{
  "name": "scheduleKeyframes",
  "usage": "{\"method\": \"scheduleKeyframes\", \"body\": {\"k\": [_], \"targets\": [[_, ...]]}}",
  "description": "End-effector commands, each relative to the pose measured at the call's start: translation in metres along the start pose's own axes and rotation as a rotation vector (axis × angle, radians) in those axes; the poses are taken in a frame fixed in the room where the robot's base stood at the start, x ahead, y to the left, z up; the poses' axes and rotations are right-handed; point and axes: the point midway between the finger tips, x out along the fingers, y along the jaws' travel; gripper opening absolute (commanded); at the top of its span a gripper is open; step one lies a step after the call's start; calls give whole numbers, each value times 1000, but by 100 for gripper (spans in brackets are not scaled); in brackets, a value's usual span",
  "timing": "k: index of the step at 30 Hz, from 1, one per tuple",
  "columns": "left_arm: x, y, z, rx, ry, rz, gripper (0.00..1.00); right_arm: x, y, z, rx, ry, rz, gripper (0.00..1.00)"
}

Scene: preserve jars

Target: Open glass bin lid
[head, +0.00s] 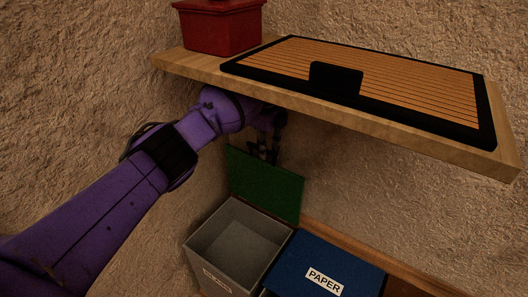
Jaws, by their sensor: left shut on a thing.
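The grey bin (212,256) stands low in the middle, with a label on its front that is too dim to read clearly. Its green lid (270,188) is raised and stands nearly upright at the back of the opening. The bin looks empty inside. My left gripper (266,150) is at the lid's upper edge, under the shelf, and is shut on the lid. Its fingers are dark and partly hidden by shadow and the arm. My right gripper is not in view.
A wooden shelf (172,66) hangs just above my left gripper and wrist. It carries a red container (222,30) and a black-framed slatted panel (380,75). A blue bin lid labelled PAPER (330,262) lies closed to the right. A rough wall is behind.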

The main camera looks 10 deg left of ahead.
Motion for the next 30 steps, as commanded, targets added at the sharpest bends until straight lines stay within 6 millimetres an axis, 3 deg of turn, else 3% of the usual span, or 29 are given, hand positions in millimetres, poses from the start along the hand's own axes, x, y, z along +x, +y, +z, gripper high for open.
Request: {"method": "scheduleKeyframes", "body": {"k": [1,9,10,15,30], "targets": [[12,4,-3,2,8,17,0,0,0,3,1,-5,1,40],[11,4,-4,3,8,17,0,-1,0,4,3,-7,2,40],[11,4,-4,3,8,16,12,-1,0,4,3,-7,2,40],[8,3,-2,2,6,12,30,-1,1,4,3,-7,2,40],[1,4,0,1,2,4,30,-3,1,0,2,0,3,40]]}}
